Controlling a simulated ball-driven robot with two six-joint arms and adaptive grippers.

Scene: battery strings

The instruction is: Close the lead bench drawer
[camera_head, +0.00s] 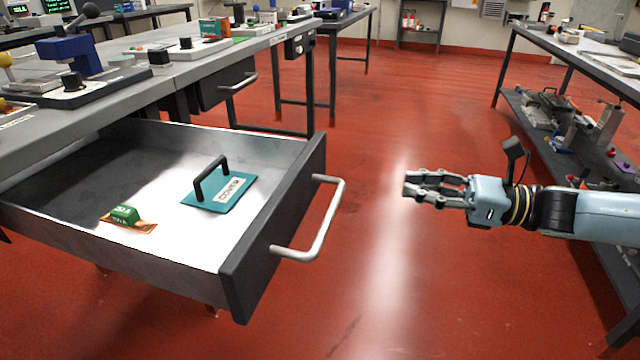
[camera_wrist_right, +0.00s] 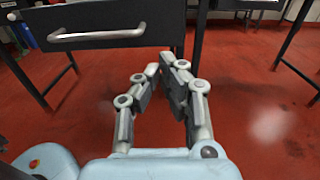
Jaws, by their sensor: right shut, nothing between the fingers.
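The open drawer (camera_head: 283,240) juts out from the bench at the left in the head view, with a dark front panel and a pale bar handle (camera_head: 325,222). Inside it lie a teal plate (camera_head: 228,195) with a black handle and a "COVER" label, and a small green block (camera_head: 124,214) on an orange-brown piece. My right gripper (camera_head: 406,184) is to the right of the drawer handle, apart from it, over the red floor. It is shut and empty. The right wrist view shows its fingers (camera_wrist_right: 165,65) below a drawer front with a bar handle (camera_wrist_right: 97,33). My left gripper is not seen.
The bench top (camera_head: 165,75) holds several tools and parts. A second drawer (camera_head: 225,85) under it is closed. A shelved bench (camera_head: 560,130) with clutter stands at the right, close to my right arm. The red floor between the benches is clear.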

